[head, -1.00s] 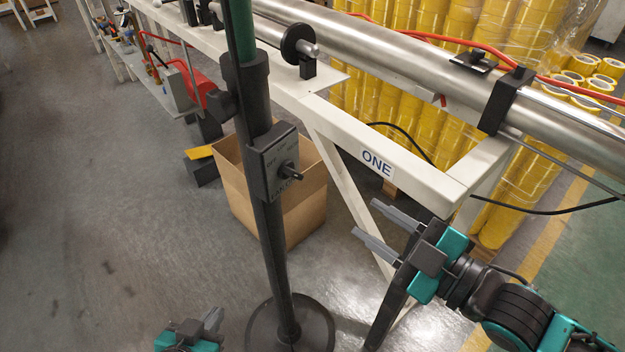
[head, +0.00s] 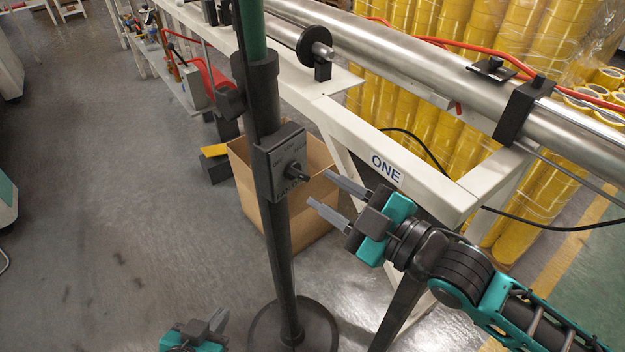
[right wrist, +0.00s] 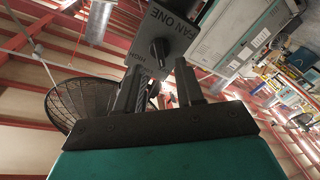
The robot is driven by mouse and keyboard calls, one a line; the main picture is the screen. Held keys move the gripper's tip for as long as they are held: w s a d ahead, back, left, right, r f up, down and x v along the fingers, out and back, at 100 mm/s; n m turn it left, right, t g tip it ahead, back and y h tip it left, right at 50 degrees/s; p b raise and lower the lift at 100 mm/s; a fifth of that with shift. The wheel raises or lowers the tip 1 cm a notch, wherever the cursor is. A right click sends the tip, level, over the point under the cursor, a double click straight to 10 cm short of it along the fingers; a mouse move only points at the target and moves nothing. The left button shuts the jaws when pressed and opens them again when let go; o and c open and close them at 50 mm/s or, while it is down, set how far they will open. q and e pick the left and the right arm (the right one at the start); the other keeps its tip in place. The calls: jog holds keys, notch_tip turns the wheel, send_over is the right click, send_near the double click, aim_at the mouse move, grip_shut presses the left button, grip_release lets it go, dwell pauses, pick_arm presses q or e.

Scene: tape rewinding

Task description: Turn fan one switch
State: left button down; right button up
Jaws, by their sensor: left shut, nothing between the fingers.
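The fan switch (head: 285,158) is a dark box on the black fan pole, with a black knob (head: 297,173) on its face. In the right wrist view the box (right wrist: 178,22) reads "FAN ONE" and "HIGH", and its knob (right wrist: 160,50) shows just beyond and between the fingertips. My right gripper (head: 319,189) is open and empty, just right of the knob, its fingers pointing at it; contact does not show. My left gripper (head: 219,320) is shut and empty, low at the bottom edge, left of the pole base.
The pole stands on a round black base (head: 292,328). Behind it are an open cardboard box (head: 318,215) and a white machine frame (head: 425,182) labelled "ONE". Metal rollers and yellow tape rolls (head: 400,98) fill the upper right. The floor at left is clear.

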aim_at(304, 178)
jog(key=shift+x, duration=1.95)
jog(key=shift+c, duration=0.3)
grip_shut()
